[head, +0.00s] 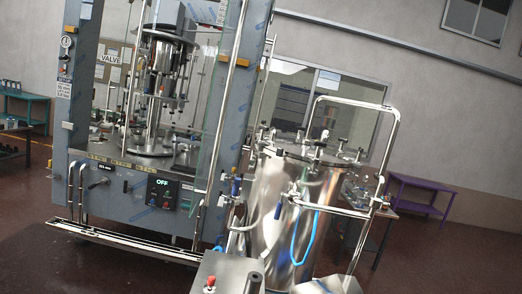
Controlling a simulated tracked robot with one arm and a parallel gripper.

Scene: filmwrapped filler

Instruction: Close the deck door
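The film-wrapped filler machine (110,207) stands left of centre in the head view, and the picture is tilted. Its deck (150,150) shows through the front opening, with a steel filling column (165,65) above it. A clear panel with a long chrome bar (236,50) stands at the right side of the opening; it looks like the deck door. I cannot tell its exact angle, and its lower part is close to pipes and the tank. My gripper is not in view.
A control box marked OFF (162,195) sits below the deck. A shiny steel tank (280,205) with a pipe frame (390,130) and blue hose (303,240) stands to the right. A low rail (130,243) runs along the machine's foot. Open floor (60,270) lies at front left.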

